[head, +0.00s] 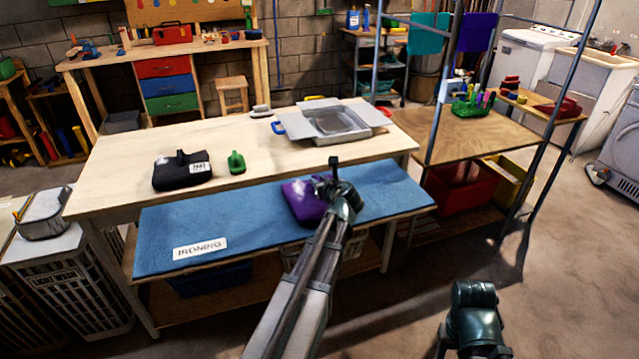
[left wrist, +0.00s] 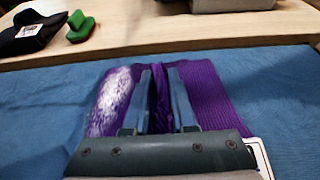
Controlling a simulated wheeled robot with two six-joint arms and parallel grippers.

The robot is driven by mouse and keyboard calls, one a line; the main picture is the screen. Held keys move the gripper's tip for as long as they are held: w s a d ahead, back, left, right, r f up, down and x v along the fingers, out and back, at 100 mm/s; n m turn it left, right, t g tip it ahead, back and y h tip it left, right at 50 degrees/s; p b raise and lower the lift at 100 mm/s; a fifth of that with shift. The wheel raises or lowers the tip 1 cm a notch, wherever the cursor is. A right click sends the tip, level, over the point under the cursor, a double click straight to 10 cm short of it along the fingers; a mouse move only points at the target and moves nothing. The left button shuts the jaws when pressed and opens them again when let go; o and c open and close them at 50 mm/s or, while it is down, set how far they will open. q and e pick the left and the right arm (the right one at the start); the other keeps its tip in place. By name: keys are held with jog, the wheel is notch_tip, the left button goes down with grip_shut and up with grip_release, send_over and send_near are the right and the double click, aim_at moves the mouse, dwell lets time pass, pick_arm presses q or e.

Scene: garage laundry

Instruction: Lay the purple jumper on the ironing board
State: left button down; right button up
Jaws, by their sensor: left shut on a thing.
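The purple jumper (head: 302,200) is on the blue ironing board (head: 165,225), right of its middle, partly hidden by my left gripper (head: 335,182) in the head view. In the left wrist view the jumper (left wrist: 215,97) shows ribbed fabric and a whitish patch on its left part. My left gripper (left wrist: 160,100) is shut on a fold of the jumper there, with fabric bunched between its fingers. The jumper appears to touch the blue cloth (left wrist: 285,100), though its underside is hidden. Of my right arm only a dark part shows at the bottom right; its gripper fingers are not visible.
Behind the board is a wooden table (head: 115,165) with a black folded garment (head: 182,172), a green object (head: 236,162) and a grey open box (head: 340,122). Metal posts and a wooden shelf stand to the right. The board's left part is clear except for its "IRONING" label (head: 200,248).

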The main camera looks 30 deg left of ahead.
pick_arm(q)
jog(key=c, duration=0.7)
grip_release()
jog(key=shift+f, duration=0.1)
jog(key=shift+r, duration=0.2)
jog(key=p+v, duration=0.5)
jog(key=v, duration=0.7)
jog(key=s+d+f+n+g+h, duration=0.3)
jog(key=s+d+n, duration=0.3)
jog(key=d, duration=0.3)
jog(key=s+d+f+n+g+h, duration=0.3)
jog(key=s+d+f+n, duration=0.3)
jog(key=d, duration=0.4)
jog(key=s+d+f+n+g+h, duration=0.3)
jog(key=s+d+f+n, duration=0.1)
jog(key=s+d+n, duration=0.4)
jog(key=shift+s+d+f+n, duration=0.15)
jog(key=shift+d+f+n, duration=0.05)
jog(key=shift+d+n, duration=0.8)
